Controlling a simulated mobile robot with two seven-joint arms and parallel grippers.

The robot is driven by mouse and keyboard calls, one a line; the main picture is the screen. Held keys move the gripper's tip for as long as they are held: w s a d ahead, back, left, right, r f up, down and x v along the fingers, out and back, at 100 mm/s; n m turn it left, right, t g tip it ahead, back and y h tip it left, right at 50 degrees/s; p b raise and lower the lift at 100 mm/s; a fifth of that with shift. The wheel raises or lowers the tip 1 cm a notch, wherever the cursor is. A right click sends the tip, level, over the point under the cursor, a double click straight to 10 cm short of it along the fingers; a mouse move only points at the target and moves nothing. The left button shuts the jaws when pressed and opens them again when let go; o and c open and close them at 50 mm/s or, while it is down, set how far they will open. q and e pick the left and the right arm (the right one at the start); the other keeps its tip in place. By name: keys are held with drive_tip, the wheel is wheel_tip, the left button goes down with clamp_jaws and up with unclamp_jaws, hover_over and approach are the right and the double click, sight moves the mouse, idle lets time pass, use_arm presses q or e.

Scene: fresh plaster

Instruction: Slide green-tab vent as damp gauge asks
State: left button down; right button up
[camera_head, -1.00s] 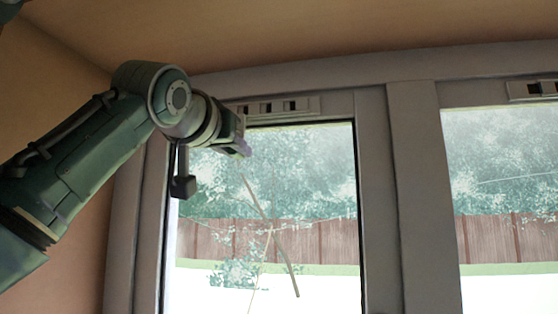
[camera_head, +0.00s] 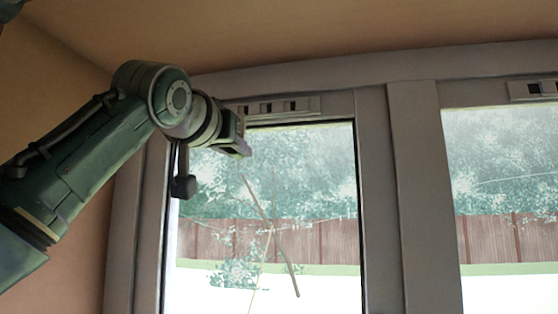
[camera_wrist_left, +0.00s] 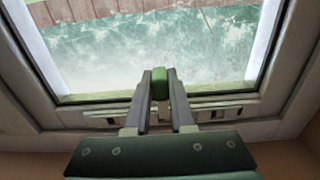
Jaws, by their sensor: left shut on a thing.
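A pale vent strip (camera_head: 305,105) with a row of dark slots runs along the top of the left window frame. Its left part is hidden behind my left gripper (camera_head: 240,149). In the left wrist view the vent (camera_wrist_left: 232,112) lies just beyond the fingers. My left gripper (camera_wrist_left: 160,80) is shut on the green tab (camera_wrist_left: 160,90), with one finger on each side of it. Some slots show dark and some pale, but the tab's exact place along the vent is hard to tell. The damp gauge is not in view. My right gripper is not in view.
A second vent (camera_head: 533,90) sits atop the right window. The ceiling (camera_head: 300,35) is close above, and the left wall (camera_head: 60,90) is beside my arm. The glass (camera_head: 300,180) is below.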

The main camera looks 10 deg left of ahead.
use_arm(q)
drive_tip(key=shift+d+b, duration=0.3)
drive_tip(key=shift+d, duration=0.4)
drive_tip(key=c, duration=0.8)
unclamp_jaws()
drive_tip(key=shift+o, duration=0.2)
drive_tip(key=shift+s, duration=0.1)
